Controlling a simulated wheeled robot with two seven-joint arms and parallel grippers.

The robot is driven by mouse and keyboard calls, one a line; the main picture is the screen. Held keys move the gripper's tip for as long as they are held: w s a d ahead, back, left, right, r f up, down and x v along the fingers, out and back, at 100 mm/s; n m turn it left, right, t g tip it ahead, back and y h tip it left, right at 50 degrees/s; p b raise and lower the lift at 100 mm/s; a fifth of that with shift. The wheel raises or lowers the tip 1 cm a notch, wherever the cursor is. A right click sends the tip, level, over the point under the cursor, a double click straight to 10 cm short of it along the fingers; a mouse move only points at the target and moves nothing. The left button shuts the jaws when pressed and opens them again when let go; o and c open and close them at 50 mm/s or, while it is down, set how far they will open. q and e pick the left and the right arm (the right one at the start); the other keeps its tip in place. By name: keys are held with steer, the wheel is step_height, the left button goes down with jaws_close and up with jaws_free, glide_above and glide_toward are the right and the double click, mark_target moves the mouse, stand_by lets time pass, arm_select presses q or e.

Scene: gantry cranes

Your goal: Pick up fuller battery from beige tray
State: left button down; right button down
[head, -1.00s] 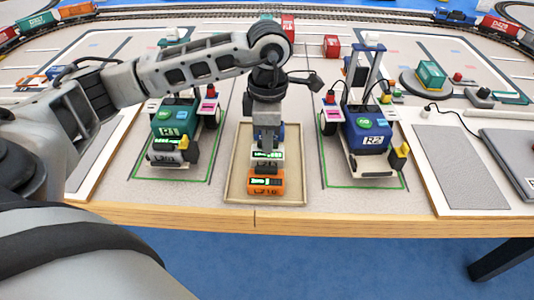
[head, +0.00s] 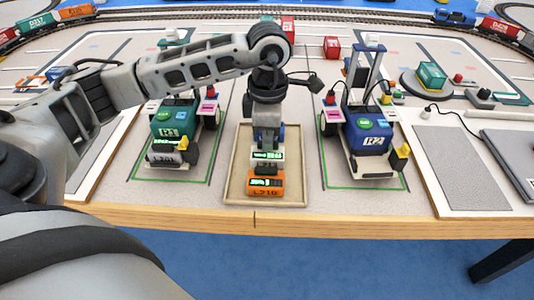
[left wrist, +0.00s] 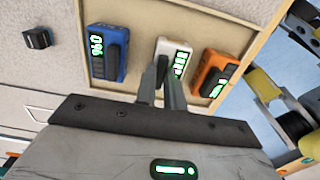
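The beige tray (head: 233,185) lies near the table's front edge and holds a blue, a white and an orange battery in a row. The white battery (left wrist: 173,62) shows several lit green bars. The orange battery (left wrist: 214,74) has a smaller green display, partly beside its dark handle. The blue battery (left wrist: 106,62) has a green display too. My left gripper (head: 266,143) points down over the white battery. My right gripper is out of view.
Cranes R1 (head: 170,128) and R2 (head: 370,135) stand left and right of the tray. A grey pad (head: 455,165) and a laptop-like device (head: 513,155) lie at the right. Train tracks run along the back.

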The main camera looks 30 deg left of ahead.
arm_select(q)
steer(key=shift+r, duration=0.1)
stand_by(0.4)
steer(key=shift+r+p, duration=2.3)
steer(key=shift+r, duration=1.15)
